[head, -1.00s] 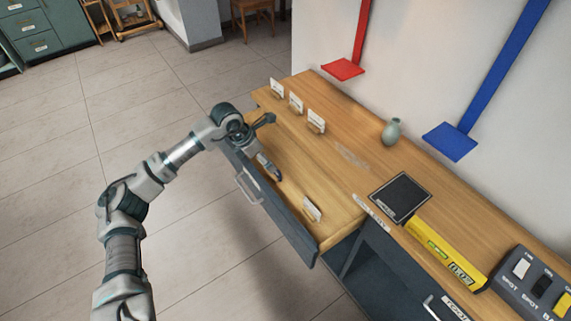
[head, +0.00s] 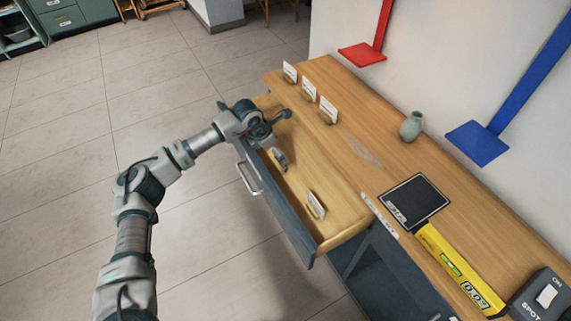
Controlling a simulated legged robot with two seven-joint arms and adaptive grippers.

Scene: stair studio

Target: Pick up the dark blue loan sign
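My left gripper (head: 282,137) is over the open wooden drawer (head: 309,181), its two fingers spread apart. A small dark blue patch (head: 285,168) shows at the tip of the lower finger; I cannot tell if it is part of the finger or of a sign. A small white card sign (head: 316,205) stands in the drawer's near end, apart from the gripper. No sign can be clearly made out as dark blue. My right gripper is not in view.
Several white card signs (head: 328,110) stand on the wooden counter (head: 375,125) behind the drawer. A grey-green vase (head: 411,127), black pad (head: 414,199) and yellow box (head: 458,268) are to the right. Red (head: 362,54) and blue (head: 477,143) brackets are on the wall. The floor at left is clear.

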